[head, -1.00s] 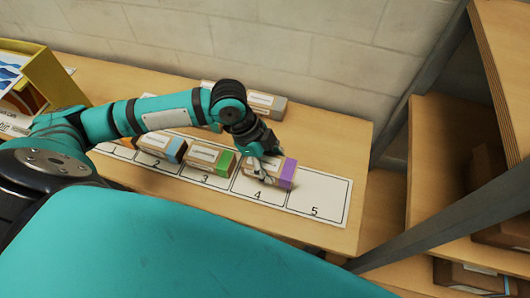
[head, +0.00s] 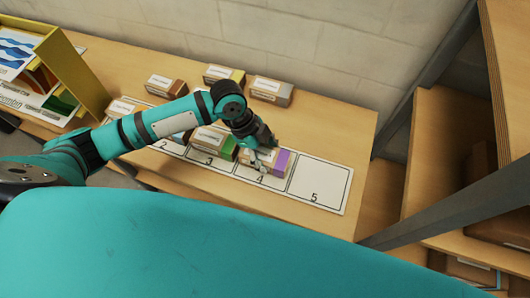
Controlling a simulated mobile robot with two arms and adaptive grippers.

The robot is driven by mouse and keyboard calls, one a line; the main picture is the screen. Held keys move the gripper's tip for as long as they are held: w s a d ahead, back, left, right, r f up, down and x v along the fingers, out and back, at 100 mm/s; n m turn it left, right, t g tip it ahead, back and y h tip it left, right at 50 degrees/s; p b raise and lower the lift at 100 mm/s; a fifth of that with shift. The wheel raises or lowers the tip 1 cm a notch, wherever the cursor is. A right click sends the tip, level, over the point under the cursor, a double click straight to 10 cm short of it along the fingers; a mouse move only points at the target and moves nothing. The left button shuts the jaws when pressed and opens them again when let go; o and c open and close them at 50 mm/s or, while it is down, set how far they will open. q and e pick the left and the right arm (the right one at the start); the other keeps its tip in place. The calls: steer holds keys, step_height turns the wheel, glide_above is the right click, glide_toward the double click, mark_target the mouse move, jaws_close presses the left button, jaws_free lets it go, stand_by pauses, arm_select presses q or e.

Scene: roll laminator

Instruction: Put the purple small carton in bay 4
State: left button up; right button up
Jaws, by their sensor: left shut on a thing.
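The purple small carton (head: 280,161), brown with a purple end band, is at bay 4 (head: 250,178) of the numbered white strip. My left gripper (head: 262,164) is shut on the carton from above. The arm and fingers hide part of the carton. Whether its underside rests fully on the strip cannot be told. My right gripper is not in view.
A green-banded carton (head: 214,140) stands in bay 3, just left. Bay 5 (head: 320,183) is empty. Brown (head: 166,86), yellow (head: 224,75) and grey (head: 271,91) banded cartons stand behind. A yellow holder (head: 75,72) is at left.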

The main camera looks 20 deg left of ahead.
arm_select(q)
steer(key=shift+f, duration=0.15)
steer(key=o, duration=1.4)
steer(key=shift+o, duration=0.2)
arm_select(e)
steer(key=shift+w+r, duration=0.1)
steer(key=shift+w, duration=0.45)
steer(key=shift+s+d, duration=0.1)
arm_select(q)
steer(key=v, duration=1.2)
